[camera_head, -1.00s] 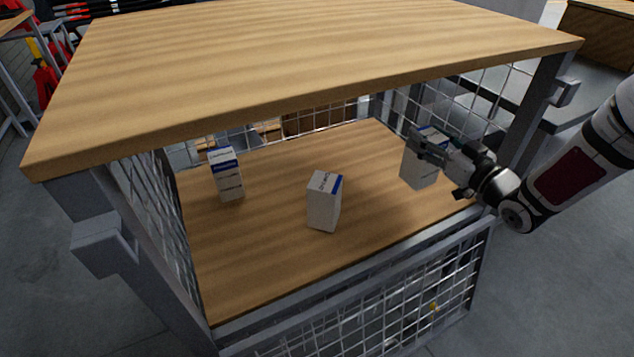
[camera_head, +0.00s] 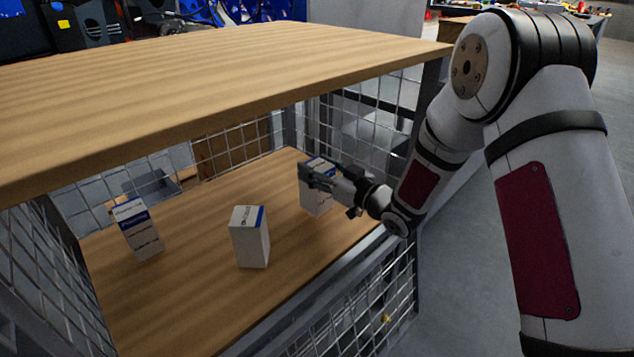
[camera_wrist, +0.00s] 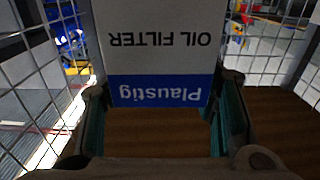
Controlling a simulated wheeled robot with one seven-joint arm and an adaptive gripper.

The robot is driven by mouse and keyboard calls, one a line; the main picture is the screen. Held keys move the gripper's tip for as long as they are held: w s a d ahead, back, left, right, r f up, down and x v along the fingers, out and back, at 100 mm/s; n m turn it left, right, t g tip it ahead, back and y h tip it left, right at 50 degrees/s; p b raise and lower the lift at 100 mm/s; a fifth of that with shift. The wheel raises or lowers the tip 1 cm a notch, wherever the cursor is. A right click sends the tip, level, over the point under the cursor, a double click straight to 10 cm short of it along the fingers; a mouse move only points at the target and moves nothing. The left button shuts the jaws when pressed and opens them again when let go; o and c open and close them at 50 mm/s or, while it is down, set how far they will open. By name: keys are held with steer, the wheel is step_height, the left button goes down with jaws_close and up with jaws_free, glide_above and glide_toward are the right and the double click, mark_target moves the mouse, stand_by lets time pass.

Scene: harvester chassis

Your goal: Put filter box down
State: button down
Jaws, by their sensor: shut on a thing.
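A white and blue filter box (camera_head: 315,198) stands upright at the right of the wooden shelf, inside the wire cage. My gripper (camera_head: 318,178) is shut on its upper part. The wrist view shows the box (camera_wrist: 160,45) between the two fingers of my gripper (camera_wrist: 165,115), with "OIL FILTER" and "Plaustig" upside down. The box's base is at or very close to the shelf; I cannot tell whether it touches.
Two similar boxes stand on the shelf, one in the middle (camera_head: 250,240) and one at the left (camera_head: 137,230). A wooden top (camera_head: 200,85) covers the cage. Wire mesh (camera_head: 370,110) closes the far side. Shelf (camera_head: 195,265) between boxes is clear.

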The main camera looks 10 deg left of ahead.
step_height(320, 180, down, 3)
steer(key=shift+r+b, duration=0.1)
steer(key=shift+b, duration=0.45)
steer(key=c, duration=0.6)
jaws_free()
steer(key=shift+s+d, duration=0.15)
steer(key=shift+d, duration=0.1)
steer(key=p+v, duration=0.4)
steer(key=v, duration=0.7)
steer(key=shift+s+d, duration=0.15)
steer(key=shift+s, duration=0.1)
